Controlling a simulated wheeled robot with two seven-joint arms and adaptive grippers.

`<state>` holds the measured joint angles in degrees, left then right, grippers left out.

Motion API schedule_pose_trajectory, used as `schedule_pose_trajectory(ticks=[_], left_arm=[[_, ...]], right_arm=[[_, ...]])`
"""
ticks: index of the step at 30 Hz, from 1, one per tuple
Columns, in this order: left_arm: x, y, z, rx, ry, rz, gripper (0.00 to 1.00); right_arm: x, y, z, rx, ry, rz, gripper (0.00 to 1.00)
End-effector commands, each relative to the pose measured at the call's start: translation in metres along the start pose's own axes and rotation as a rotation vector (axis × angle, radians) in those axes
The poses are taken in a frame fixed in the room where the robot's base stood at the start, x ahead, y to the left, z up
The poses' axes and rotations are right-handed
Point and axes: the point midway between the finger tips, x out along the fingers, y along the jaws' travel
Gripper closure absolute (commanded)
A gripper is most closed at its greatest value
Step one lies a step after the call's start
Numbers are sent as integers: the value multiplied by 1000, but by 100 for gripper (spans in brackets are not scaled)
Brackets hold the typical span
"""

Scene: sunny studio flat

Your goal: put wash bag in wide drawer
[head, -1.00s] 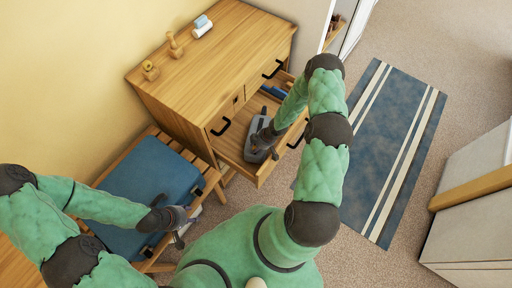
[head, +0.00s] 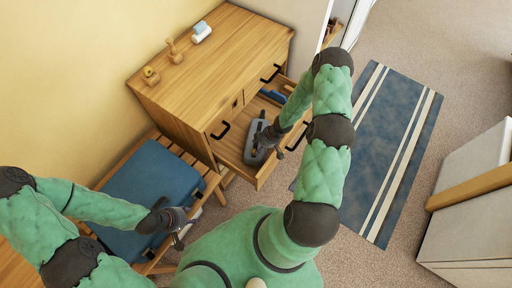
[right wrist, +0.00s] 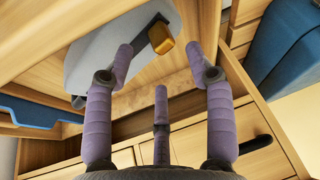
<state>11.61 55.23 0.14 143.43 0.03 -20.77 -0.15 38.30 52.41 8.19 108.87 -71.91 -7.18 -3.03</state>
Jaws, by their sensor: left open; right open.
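The grey wash bag (head: 254,146) lies in the pulled-out wide drawer (head: 231,155) of the wooden dresser. In the right wrist view the bag (right wrist: 92,58) is a grey shape near the top, with a small golden block (right wrist: 161,37) showing at its side. My right gripper (head: 268,140) is over the drawer, close beside the bag. Its fingers (right wrist: 161,70) are spread with nothing between them; I cannot tell whether they touch the bag.
The suitcase lies on a slatted bench (head: 212,181) beside the dresser. A blue item (head: 273,95) is at the drawer's far end. Wooden ornaments (head: 173,51) and a small blue-white item (head: 201,31) stand on the dresser top (head: 225,45). A striped blue rug (head: 390,150) covers clear floor at right.

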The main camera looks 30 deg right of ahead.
Motion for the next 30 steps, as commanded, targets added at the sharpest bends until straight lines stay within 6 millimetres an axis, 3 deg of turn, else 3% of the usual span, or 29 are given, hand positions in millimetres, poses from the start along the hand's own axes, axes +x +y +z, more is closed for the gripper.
schedule_pose_trajectory(ticks=[1,3,9,20,23,25,30], left_arm=[[-11,4,0,0,0,0,51],[-18,6,1,0,0,0,51],[-32,12,1,0,0,0,51],[-38,14,1,0,0,0,51],[-38,13,2,0,0,0,51],[-38,13,2,0,0,0,51],[-38,13,1,0,0,0,51]], right_arm=[[-16,0,-2,0,0,1,45],[-28,-1,-2,0,0,0,45],[-53,0,-1,0,0,0,45],[-63,-4,-2,6,2,-6,45],[-60,-20,-13,48,10,-29,45],[-57,-42,-26,106,19,-57,45],[-53,-114,-58,314,15,-131,45]])
